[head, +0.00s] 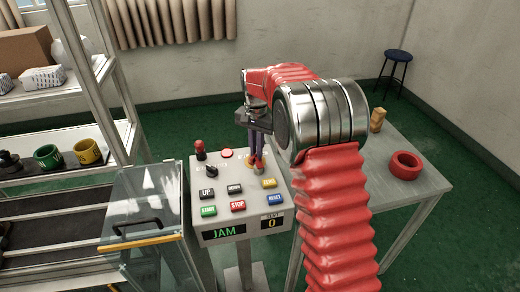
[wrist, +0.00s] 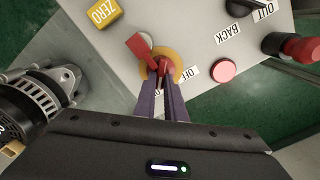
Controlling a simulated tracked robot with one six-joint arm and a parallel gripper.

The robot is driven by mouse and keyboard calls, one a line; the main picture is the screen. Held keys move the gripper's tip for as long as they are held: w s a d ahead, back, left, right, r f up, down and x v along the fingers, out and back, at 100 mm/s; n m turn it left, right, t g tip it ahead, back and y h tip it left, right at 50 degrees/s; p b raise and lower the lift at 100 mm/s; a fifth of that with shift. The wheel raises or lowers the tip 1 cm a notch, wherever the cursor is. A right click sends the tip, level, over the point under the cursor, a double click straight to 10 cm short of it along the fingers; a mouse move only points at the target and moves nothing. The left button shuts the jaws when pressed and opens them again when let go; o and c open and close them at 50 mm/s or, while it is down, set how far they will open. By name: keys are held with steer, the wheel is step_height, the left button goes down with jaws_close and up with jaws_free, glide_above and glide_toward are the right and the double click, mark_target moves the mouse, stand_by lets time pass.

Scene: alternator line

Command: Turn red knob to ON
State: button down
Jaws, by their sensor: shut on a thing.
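The red knob (wrist: 163,68) sits on a yellow round plate (wrist: 176,56) on the sloped grey control panel (head: 220,181). In the wrist view a red arm of it points up and left. An "OFF" label (wrist: 190,72) stands beside the plate; another label is mostly hidden behind the fingers. My gripper (wrist: 162,84) has its two purple fingers shut on the red knob. In the head view my gripper (head: 257,158) comes down on the panel's upper right part, and the knob is mostly hidden by the fingers.
The panel also bears a black selector (head: 211,171), a red-topped lever (head: 200,150), a red round button (head: 227,153) and several coloured push buttons. Its display (head: 223,232) reads "JAM". A glass guard door (head: 145,210) stands left; a table with a red ring (head: 405,165) stands right.

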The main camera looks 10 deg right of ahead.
steer(key=shift+w+d+r+m, duration=0.1)
steer(key=shift+w+r+m, duration=0.15)
steer(key=shift+m, duration=0.25)
steer(key=c, duration=1.8)
jaws_free()
steer(key=shift+s+f, duration=0.15)
steer(key=shift+s, duration=0.05)
step_height(320, 180, up, 14)
steer(key=shift+f, duration=0.15)
